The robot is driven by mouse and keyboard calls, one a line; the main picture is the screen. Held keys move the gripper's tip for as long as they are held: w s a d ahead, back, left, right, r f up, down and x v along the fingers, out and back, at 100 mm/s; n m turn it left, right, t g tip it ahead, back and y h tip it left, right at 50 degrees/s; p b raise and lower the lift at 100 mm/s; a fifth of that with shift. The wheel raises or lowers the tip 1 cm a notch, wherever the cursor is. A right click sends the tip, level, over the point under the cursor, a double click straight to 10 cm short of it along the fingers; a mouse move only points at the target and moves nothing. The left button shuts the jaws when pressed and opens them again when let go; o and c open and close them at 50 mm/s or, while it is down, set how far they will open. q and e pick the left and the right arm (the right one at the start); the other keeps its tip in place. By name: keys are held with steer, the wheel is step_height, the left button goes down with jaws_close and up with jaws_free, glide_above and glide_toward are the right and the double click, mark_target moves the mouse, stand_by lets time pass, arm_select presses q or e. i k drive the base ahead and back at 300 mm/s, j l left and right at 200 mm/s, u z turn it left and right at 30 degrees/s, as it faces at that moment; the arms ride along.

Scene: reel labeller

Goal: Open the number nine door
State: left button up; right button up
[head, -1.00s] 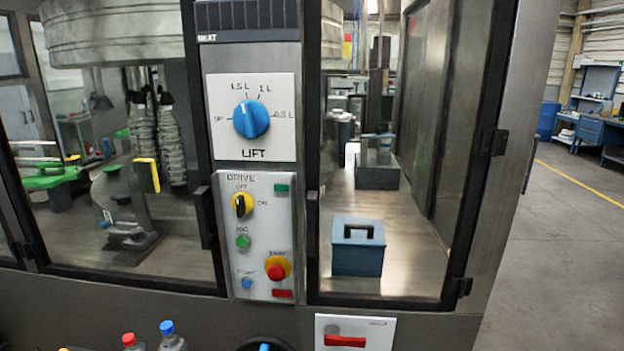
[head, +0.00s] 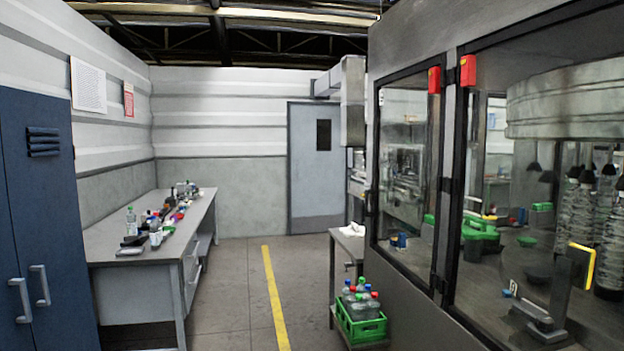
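The labeller machine fills the right side of the head view. Its narrower framed glass door (head: 403,215) faces the aisle, and a wider glass door (head: 489,250) is nearer on the right. Both look shut. Red blocks sit at their top edges, on either side of the post between them. I can read no number nine on either door. Behind the wider glass are a large metal drum (head: 565,100), green parts and a yellow-edged plate (head: 588,262). Neither of my grippers is in view.
A green crate of bottles (head: 361,328) sits low on a small table or cart (head: 345,243) beside the machine. A long grey bench (head: 205,215) and blue locker (head: 40,200) line the left. The aisle floor (head: 225,295) is clear to a grey door (head: 305,180).

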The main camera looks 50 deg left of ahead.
mark_target(439, 77)
steer(key=u, duration=1.15)
steer(key=i+j, duration=0.2)
steer(key=i, duration=0.3)
steer(key=i+j, duration=0.25)
steer(key=i, duration=0.2)
steer(key=i+j, duration=0.2)
steer(key=i, duration=0.3)
steer(key=i+j+z, duration=0.1)
steer(key=i+j, duration=0.15)
steer(key=i, duration=0.2)
steer(key=i+j, duration=0.25)
steer(key=i, duration=0.2)
steer(key=i+j, duration=0.25)
steer(key=i, duration=0.25)
